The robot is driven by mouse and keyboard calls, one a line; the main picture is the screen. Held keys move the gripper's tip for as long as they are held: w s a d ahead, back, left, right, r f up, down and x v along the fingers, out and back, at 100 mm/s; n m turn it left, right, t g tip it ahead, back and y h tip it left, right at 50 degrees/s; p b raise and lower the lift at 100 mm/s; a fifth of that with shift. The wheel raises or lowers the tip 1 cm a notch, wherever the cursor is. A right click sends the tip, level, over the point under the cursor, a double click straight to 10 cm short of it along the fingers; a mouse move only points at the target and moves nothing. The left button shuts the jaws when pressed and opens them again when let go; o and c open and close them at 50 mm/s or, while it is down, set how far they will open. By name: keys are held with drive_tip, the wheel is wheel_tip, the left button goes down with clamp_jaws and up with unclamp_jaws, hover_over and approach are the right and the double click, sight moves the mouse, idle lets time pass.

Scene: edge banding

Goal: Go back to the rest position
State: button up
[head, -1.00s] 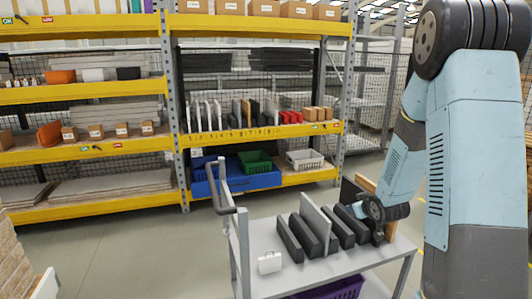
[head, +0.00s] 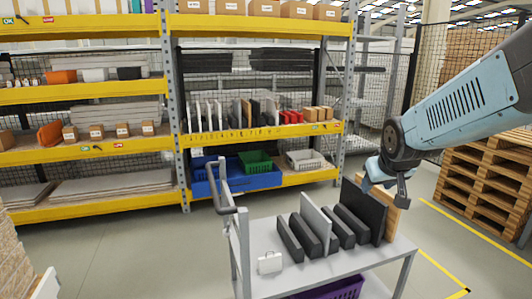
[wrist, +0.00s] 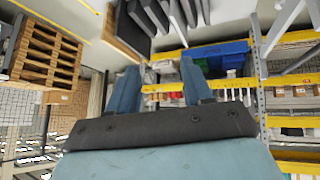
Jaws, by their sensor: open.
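The cart carries several dark panels (head: 350,226) and a lighter grey panel (head: 317,219) standing on edge. At its right end stand a tall dark panel (head: 366,212) and a wood-coloured board (head: 391,219), partly hidden by my gripper.
A small white case (head: 270,263) stands on the cart's front left, and a purple crate (head: 335,289) is below. Yellow-beamed shelving (head: 255,134) fills the back. Wooden pallets (head: 485,185) stand at the right. Floor between cart and shelving is clear.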

drive_tip(key=s+a+r+g, duration=0.1)
drive_tip(key=s+a+r, duration=0.1)
drive_tip(key=s, duration=0.6)
drive_tip(key=s+a+r+m+g+y, duration=0.1)
drive_tip(key=s+a+r, duration=0.1)
drive_tip(key=s, duration=0.6)
drive_tip(key=shift+s+r, duration=0.2)
drive_tip(key=shift+s, duration=0.15)
drive_tip(key=shift+a, duration=0.1)
drive_tip(key=shift+c, duration=0.7)
drive_tip(key=shift+s, duration=0.15)
